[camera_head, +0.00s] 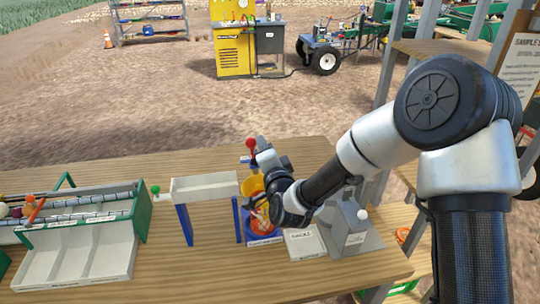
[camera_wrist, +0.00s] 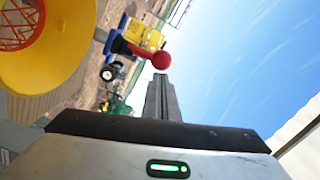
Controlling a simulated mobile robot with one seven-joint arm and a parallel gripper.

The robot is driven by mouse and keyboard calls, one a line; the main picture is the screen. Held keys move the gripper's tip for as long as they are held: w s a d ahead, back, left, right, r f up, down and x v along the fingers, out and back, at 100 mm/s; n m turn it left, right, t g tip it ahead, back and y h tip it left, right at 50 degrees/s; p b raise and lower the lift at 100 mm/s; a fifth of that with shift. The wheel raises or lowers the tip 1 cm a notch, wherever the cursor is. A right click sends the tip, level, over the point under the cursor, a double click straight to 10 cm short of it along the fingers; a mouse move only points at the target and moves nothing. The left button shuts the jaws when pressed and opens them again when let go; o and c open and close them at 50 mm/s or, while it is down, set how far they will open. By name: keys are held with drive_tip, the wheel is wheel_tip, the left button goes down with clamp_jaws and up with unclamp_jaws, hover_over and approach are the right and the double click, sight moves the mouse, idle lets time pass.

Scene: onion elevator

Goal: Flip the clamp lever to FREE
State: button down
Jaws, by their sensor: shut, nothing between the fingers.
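A lever with a red ball knob (camera_head: 250,144) stands at the blue stand behind the yellow funnel (camera_head: 252,186). It appears to be the clamp lever, but I cannot read a FREE mark. In the head view my gripper (camera_head: 264,146) is just right of the red knob, and my wrist partly hides the funnel and stand. The yellow funnel (camera_wrist: 75,50) fills the upper left of the wrist view.
A white trough (camera_head: 205,188) on blue legs and a green-framed sorter (camera_head: 75,220) are to the left on the wooden table (camera_head: 180,265). A grey box with a white knob (camera_head: 362,214) and a labelled white tray (camera_head: 305,242) are close to the right. A metal shelf frame is at far right.

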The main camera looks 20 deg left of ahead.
drive_tip(key=shift+s+a+f+n+b, duration=0.1)
drive_tip(key=shift+s+a+n+b, duration=0.15)
drive_tip(key=shift+a+n+b, duration=0.25)
drive_tip(key=shift+s+a+n+b, duration=0.25)
drive_tip(key=shift+n+b, duration=0.35)
drive_tip(key=shift+b, duration=0.05)
drive_tip(key=shift+s+a+b, duration=0.2)
drive_tip(key=shift+a+b, duration=0.15)
drive_tip(key=shift+b, duration=0.25)
drive_tip(key=shift+s+a, duration=0.1)
drive_tip(key=shift+a, duration=0.05)
drive_tip(key=shift+r, duration=0.2)
